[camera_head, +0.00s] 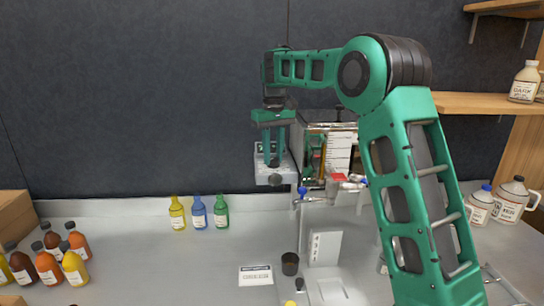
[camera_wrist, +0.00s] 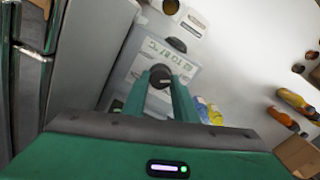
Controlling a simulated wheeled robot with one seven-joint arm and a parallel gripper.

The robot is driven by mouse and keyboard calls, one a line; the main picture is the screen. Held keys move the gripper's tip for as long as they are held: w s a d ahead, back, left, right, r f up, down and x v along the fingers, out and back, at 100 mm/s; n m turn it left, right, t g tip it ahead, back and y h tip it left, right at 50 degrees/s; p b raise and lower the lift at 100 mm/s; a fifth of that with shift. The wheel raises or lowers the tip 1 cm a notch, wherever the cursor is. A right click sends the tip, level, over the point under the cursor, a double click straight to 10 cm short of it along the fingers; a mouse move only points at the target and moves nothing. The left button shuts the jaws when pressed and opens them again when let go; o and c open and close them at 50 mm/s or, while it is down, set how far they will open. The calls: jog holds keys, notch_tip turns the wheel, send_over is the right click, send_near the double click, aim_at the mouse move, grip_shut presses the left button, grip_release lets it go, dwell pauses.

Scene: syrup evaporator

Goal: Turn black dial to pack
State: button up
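The black dial (camera_wrist: 160,76) is on the face of a light grey control box (camera_wrist: 190,72) with green printed marks, in the wrist view. In the head view the control box (camera_head: 275,179) is at the middle, beside the evaporator. My gripper (camera_head: 273,163) points down at it. In the wrist view its two green fingers (camera_wrist: 161,80) stand on either side of the dial and seem to touch its sides. The fingers hide part of the label.
The evaporator (camera_head: 338,150) with a level scale and red and blue valves stands just right of the box. Yellow, blue and green bottles (camera_head: 198,213) stand at the wall. More bottles (camera_head: 47,268) are at left. Jugs (camera_head: 511,202) stand at right. A sign (camera_head: 256,276) lies in front.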

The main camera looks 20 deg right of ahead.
jog(key=shift+m, duration=0.3)
jog(key=m, duration=0.5)
jog(key=shift+m, duration=0.4)
jog(key=m, duration=0.3)
jog(key=shift+m, duration=0.3)
jog(key=m, duration=0.3)
jog(key=shift+r, duration=0.1)
jog(key=m, duration=0.7)
jog(key=shift+w+a+r+m, duration=0.1)
jog(key=shift+m, duration=1.8)
jog(key=shift+d, duration=0.2)
